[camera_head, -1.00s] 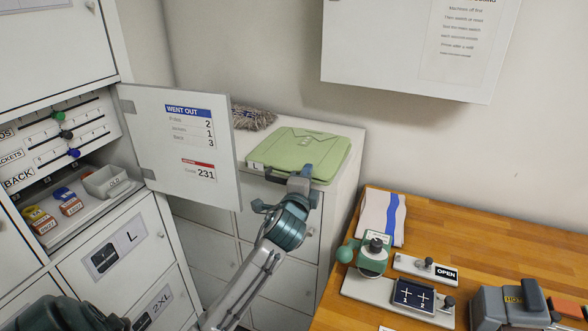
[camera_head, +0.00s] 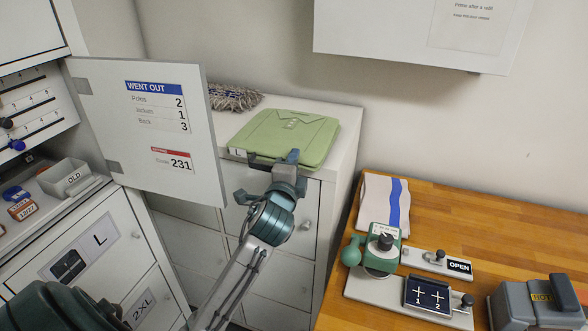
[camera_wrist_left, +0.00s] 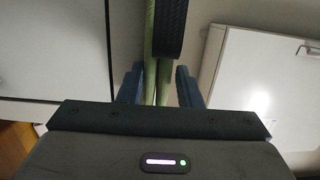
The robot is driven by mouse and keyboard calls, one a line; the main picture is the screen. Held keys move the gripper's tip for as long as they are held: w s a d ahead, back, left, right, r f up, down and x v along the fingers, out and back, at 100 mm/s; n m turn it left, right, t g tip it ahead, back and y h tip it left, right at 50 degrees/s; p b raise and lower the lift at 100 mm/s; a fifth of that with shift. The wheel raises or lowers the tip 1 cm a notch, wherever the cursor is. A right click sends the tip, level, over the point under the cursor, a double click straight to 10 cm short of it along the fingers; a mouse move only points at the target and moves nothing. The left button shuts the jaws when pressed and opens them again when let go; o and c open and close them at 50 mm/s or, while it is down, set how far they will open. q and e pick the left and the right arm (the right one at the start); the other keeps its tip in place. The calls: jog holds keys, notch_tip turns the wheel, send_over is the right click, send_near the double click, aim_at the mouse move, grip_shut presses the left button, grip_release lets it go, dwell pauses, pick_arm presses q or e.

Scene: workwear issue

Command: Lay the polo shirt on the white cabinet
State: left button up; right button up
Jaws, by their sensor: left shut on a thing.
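The polo shirt (camera_head: 285,135) is a flat, folded light green bundle over the top of the white cabinet (camera_head: 346,125). It lies nearly level; I cannot tell whether all of it touches the top. My left gripper (camera_head: 284,163) is at the shirt's near edge, in front of the cabinet, and is shut on it. In the left wrist view green cloth (camera_wrist_left: 149,80) runs between the two fingers (camera_wrist_left: 158,88), beside a dark ribbed strip. My right gripper is not in view.
A grey mop-like bundle (camera_head: 235,97) lies behind the shirt. An open white door (camera_head: 150,130) with a "WENT OUT" list stands to the left. A wooden table (camera_head: 480,240) with a green device (camera_head: 380,252) is at right. A white wall box (camera_head: 410,35) hangs above.

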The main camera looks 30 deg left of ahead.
pick_arm(q)
jog(key=o, duration=0.8)
jog(key=shift+s+d, duration=0.15)
jog(key=shift+s, duration=0.05)
jog(key=shift+c, duration=0.2)
jog(key=o, duration=0.4)
jog(key=shift+s+d+r, duration=0.15)
jog(key=shift+s+r, duration=0.05)
jog(key=shift+c, duration=0.2)
jog(key=v, duration=1.1)
jog(key=shift+s+b, duration=0.35)
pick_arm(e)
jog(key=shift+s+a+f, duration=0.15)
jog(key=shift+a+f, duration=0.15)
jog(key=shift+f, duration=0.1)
pick_arm(q)
jog(key=shift+d+f, duration=0.1)
jog(key=shift+d, duration=0.05)
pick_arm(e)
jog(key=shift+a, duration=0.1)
